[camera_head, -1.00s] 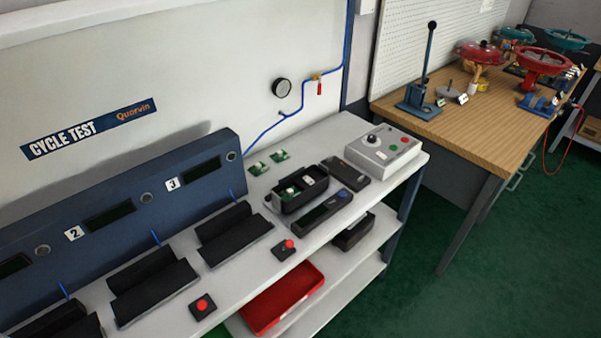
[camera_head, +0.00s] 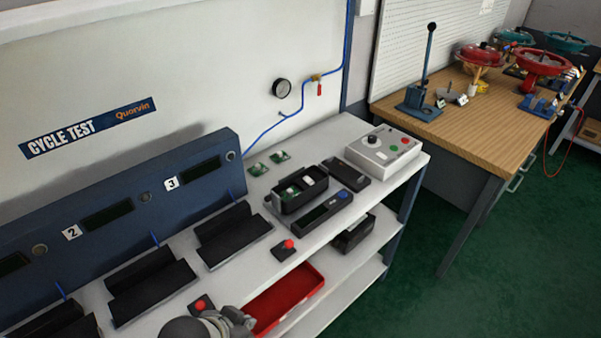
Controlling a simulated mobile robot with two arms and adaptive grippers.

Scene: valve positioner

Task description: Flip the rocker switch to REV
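A light grey control box (camera_head: 384,151) stands at the right end of the white bench. Its top carries a black knob (camera_head: 373,139), a green button (camera_head: 394,148) and a red button. A rocker switch and its REV marking are too small to make out on it. Part of my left arm with the grey gripper (camera_head: 237,319) shows at the bottom edge, beside a red push button (camera_head: 199,306). It is well to the left of and nearer than the control box. Its fingers are not clear, so open or shut cannot be told. My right gripper is not in view.
Black cradles (camera_head: 235,237) line the bench before the blue test panel (camera_head: 110,213). An open black housing (camera_head: 297,188) and a dark handheld device (camera_head: 325,209) lie left of the control box. A red tray (camera_head: 285,298) sits on the shelf below. A wooden bench stands at right.

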